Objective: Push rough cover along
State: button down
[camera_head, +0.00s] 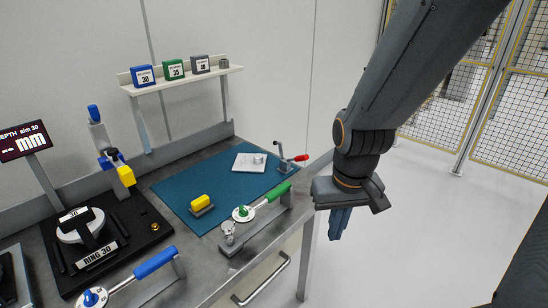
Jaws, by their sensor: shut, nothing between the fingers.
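My gripper (339,224) hangs at the end of my arm, pointing down, to the right of the workbench's front edge. Its fingers are shut and empty, and it touches nothing I can see. I cannot tell for certain which thing is the rough cover. A round pale metal part (74,228) sits on a black fixture (140,237) at the left, under a "30" label and a dark bar. A white plate (243,166) with a small round metal piece (257,159) lies on the teal mat, far from my gripper.
A wall shelf (184,78) holds labelled blocks. The floor at right is free.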

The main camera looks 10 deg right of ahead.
aim_at(244, 163)
jog(key=z, duration=0.3)
jog(key=i, duration=1)
